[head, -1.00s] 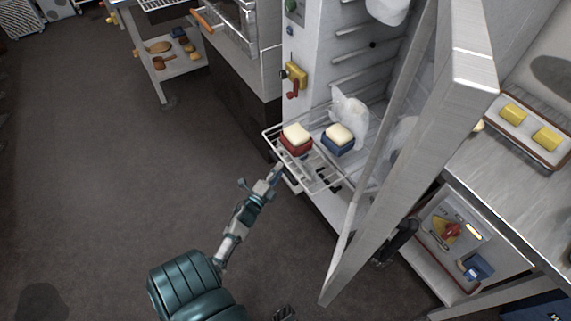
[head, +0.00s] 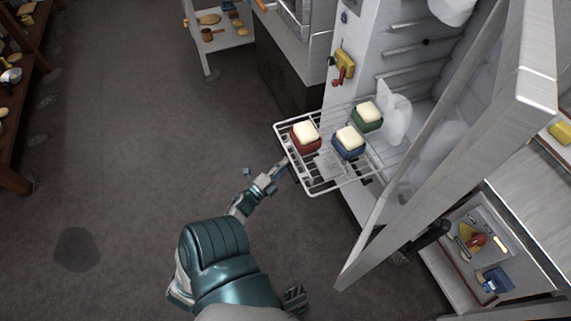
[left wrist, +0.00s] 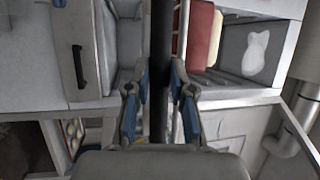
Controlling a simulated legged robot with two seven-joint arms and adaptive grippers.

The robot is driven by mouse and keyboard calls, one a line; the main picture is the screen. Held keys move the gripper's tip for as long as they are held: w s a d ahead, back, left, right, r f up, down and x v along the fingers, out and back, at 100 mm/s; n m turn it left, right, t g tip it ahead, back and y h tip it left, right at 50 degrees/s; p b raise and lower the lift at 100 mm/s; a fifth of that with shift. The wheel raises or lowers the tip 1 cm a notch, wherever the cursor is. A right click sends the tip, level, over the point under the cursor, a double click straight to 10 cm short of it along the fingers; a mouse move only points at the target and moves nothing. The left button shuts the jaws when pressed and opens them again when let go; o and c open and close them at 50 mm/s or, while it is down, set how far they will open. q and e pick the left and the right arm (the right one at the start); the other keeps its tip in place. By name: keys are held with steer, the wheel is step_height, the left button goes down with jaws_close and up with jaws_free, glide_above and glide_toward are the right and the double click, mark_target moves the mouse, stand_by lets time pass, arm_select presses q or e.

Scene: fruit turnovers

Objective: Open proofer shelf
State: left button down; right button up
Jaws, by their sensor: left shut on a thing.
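The proofer shelf is a wire rack (head: 318,187) sticking out from the proofer (head: 368,45) at the middle right of the head view. On it sit a red tub (head: 306,146), a blue tub (head: 349,152) and a green tub (head: 367,124), each with a pale top. My left gripper (head: 285,170) is at the rack's front edge, shut on it. In the left wrist view, its fingers (left wrist: 160,100) are on either side of a dark bar. What seems my right gripper (head: 294,299) is at the bottom of the head view, its jaws unclear.
The proofer door (head: 465,140) stands open to the right of the rack. A lower shelf with a blue box (head: 495,280) is at right. A wooden rack (head: 20,120) stands at far left. The floor (head: 130,180) left of my arm is clear.

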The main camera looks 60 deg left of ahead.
arm_select(q)
steer(key=shift+d+f, duration=0.25)
steer(key=shift+f, duration=0.15)
steer(key=c, duration=1)
jaws_free()
steer(key=shift+w+r, duration=0.1)
steer(key=shift+r, duration=0.05)
steer(key=shift+r, duration=0.1)
steer(key=v, duration=1.2)
